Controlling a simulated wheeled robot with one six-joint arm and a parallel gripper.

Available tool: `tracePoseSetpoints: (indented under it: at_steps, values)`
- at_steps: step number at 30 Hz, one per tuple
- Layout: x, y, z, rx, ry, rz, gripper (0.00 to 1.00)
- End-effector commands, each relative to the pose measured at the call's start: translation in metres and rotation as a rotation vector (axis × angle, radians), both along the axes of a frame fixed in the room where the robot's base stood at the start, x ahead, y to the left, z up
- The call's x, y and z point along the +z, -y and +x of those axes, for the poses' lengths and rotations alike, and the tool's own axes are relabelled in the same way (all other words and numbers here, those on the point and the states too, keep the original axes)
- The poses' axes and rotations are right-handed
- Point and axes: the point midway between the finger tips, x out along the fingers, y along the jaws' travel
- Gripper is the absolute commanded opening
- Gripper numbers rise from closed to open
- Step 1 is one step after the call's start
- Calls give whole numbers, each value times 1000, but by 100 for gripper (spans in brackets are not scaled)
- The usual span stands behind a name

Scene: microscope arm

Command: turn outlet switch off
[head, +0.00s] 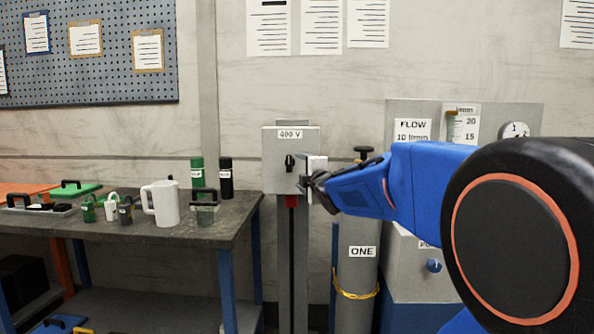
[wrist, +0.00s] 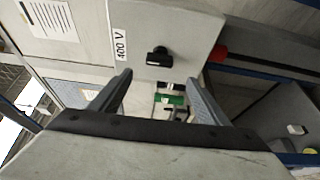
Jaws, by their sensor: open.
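The outlet is a grey box (head: 273,150) labelled 400 V on a post. It has a black rotary switch (head: 290,163) on its front and a red socket part (head: 292,201) underneath. The switch handle looks upright in the head view. In the wrist view the picture is turned sideways, and the switch (wrist: 159,56) shows just beyond the fingertips, roughly between them. My gripper (head: 311,183) is at the right of the switch in the head view, its fingers wide apart and empty. I see no contact with the switch. A white piece beside my fingers is unclear.
A grey cylinder (head: 357,262) labelled ONE and a flow panel (head: 480,118) are to the right. Paper sheets hang above the box.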

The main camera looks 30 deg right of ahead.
Motion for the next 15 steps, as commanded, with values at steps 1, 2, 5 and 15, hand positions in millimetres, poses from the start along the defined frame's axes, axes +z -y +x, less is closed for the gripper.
tracePoseSetpoints:
  at_steps: [1,2,5,15]
  values:
    - [1,-1,-9,-1,2,-2,70]
    - [2,-2,-14,-1,2,-1,70]
    - [1,-5,-27,-1,1,-2,70]
    - [0,-10,-50,0,0,-1,70]
